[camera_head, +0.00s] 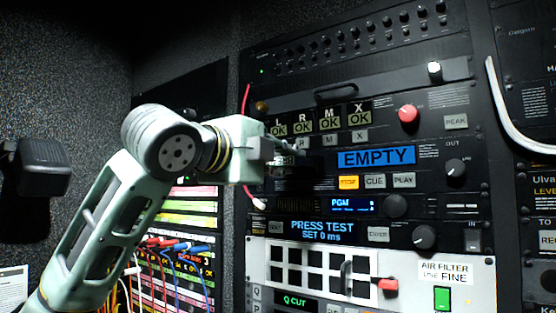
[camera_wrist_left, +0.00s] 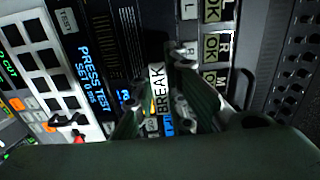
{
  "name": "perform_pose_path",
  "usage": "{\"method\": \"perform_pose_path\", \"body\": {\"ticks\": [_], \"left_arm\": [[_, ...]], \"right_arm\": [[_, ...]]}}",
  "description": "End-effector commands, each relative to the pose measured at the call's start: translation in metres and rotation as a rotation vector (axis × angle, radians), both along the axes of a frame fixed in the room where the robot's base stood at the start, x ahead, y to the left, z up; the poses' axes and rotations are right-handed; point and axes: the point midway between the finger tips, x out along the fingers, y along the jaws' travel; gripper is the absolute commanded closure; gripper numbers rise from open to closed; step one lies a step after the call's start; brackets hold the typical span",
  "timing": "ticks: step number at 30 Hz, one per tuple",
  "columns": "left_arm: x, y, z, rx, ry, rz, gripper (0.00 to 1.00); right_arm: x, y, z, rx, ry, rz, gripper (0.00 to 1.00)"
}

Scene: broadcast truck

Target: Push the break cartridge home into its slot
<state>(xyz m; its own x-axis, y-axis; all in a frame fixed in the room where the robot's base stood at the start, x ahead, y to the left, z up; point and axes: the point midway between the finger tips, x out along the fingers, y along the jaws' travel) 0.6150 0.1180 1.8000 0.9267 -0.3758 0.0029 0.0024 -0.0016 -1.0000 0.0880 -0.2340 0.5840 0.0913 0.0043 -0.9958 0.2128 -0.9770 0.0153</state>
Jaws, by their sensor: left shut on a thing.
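My left gripper (camera_head: 283,156) comes in from the left and is at the rack face, just left of the blue display reading EMPTY (camera_head: 376,158). In the left wrist view its fingers (camera_wrist_left: 160,92) are shut on the break cartridge (camera_wrist_left: 157,78), whose white label reads BREAK. The cartridge lies between the two fingers, its label facing the wrist camera. In the head view the gripper mostly hides the cartridge. The slot is a dark area (camera_head: 318,164) beside the display, partly hidden; how deep the cartridge sits in it I cannot tell. My right gripper is not in view.
Above the gripper are lit OK tiles (camera_head: 329,120) and a red knob (camera_head: 407,113). Yellow, CUE and PLAY buttons (camera_head: 375,181) sit below the display. A red cable (camera_head: 246,100) and patch cables (camera_head: 175,246) hang near my arm. A black handle (camera_head: 335,93) protrudes above.

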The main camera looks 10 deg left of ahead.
Motion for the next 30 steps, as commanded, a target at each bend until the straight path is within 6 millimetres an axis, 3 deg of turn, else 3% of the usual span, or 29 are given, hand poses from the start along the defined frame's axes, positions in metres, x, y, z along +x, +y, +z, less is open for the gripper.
{"method": "perform_pose_path", "body": {"ticks": [29,30], "left_arm": [[0.022,-0.009,0.0,0.0,0.0,0.0,1.0],[0.022,-0.009,0.0,0.0,0.0,0.0,0.85]], "right_arm": [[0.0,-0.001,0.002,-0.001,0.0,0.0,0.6],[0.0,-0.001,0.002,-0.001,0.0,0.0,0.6]]}}
